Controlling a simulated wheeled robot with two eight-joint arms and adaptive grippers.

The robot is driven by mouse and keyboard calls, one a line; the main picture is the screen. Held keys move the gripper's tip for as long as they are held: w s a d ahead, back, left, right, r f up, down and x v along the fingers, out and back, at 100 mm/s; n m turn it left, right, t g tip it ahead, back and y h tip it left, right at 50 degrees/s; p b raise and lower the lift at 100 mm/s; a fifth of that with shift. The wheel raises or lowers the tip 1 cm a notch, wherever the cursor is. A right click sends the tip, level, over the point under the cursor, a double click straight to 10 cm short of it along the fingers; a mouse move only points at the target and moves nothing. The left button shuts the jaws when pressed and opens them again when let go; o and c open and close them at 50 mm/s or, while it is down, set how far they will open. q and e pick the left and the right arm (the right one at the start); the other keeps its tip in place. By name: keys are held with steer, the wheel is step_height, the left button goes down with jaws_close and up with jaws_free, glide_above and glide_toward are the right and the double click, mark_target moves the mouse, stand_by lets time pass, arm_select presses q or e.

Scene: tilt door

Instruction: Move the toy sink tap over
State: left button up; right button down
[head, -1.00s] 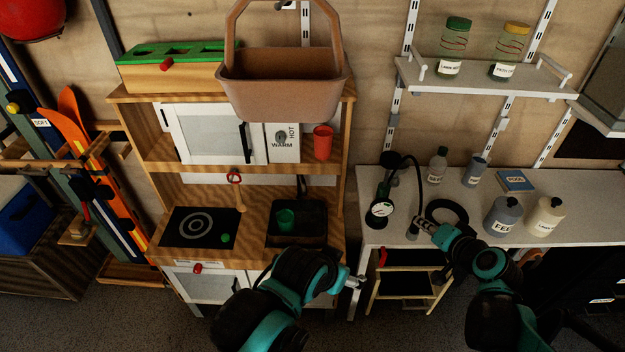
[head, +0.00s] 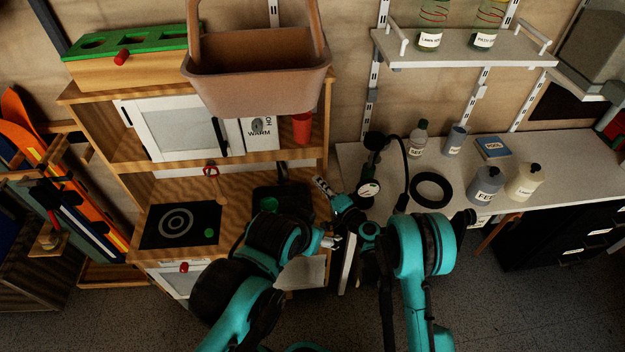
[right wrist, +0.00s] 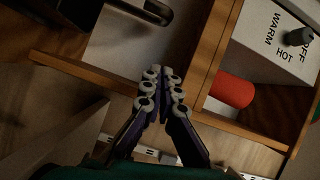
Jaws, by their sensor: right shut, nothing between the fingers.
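The toy sink (head: 268,203) is a dark basin in the wooden play kitchen, partly hidden by my left arm in the head view. A slim dark upright piece that looks like the tap (head: 283,172) stands at its back. My right gripper (head: 320,184) is just right of the sink, pointing up and left towards the kitchen, apart from the tap. In the right wrist view its fingers (right wrist: 161,88) are together and empty. My left gripper (head: 332,242) is low in front of the kitchen, and its fingers are too small to judge.
A red cup (head: 302,127) stands on the kitchen shelf and also shows in the right wrist view (right wrist: 232,89). A brown basket (head: 258,85) sits above. A gauge (head: 369,189) with a hose and bottles are on the white bench (head: 455,177) to the right.

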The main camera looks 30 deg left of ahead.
steer(key=w+a+f+b, duration=0.1)
steer(key=a+b, duration=0.2)
steer(key=a, duration=0.6)
steer(key=shift+w+a+b, duration=0.15)
steer(key=shift+a+b, duration=0.2)
steer(key=shift+f, duration=0.1)
